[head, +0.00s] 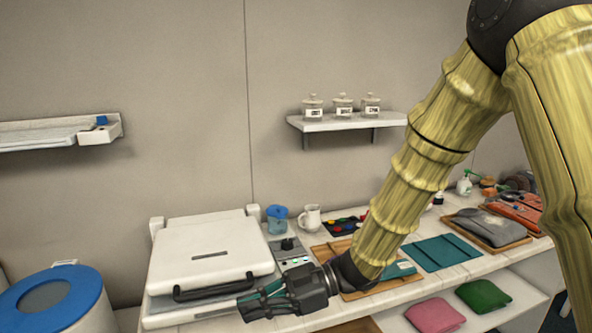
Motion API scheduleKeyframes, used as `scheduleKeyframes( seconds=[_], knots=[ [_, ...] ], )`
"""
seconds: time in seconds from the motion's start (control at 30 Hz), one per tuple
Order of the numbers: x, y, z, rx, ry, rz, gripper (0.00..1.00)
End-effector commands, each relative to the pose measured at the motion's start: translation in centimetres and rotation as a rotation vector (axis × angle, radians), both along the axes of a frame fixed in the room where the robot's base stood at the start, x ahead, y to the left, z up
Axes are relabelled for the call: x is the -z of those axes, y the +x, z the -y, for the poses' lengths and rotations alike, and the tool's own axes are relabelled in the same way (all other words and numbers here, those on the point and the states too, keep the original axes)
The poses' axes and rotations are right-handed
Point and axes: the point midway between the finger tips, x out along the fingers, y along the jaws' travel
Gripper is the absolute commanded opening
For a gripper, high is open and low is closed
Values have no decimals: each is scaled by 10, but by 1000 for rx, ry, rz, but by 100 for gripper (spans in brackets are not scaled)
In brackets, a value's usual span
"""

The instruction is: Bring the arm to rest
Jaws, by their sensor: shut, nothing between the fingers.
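My arm (403,200) reaches down from the upper right, bent at the elbow, its links yellow with dark joints. My gripper (250,303) is shut and empty. It points left, in front of the white box-shaped appliance (212,252) with a dark handle (215,287). In the picture its fingers overlap the appliance's lower right corner; I cannot tell whether they touch it. The arm hides part of the counter and some things behind it.
The white counter (342,310) holds a blue-lidded jar (277,219), a white pitcher (311,217), a teal mat (441,252) and a tray with grey cloth (488,228). A blue-rimmed bin (60,297) stands left. A wall shelf (345,123) bears three jars.

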Motion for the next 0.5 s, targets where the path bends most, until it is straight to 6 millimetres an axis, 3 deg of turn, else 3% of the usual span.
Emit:
scheduleKeyframes(
  seconds=[0.37, 0.5],
  knots=[
    [57, 22, 7, 226, -18, -114, 0],
    [94, 31, 18, 362, -49, -182, 0]
  ],
)
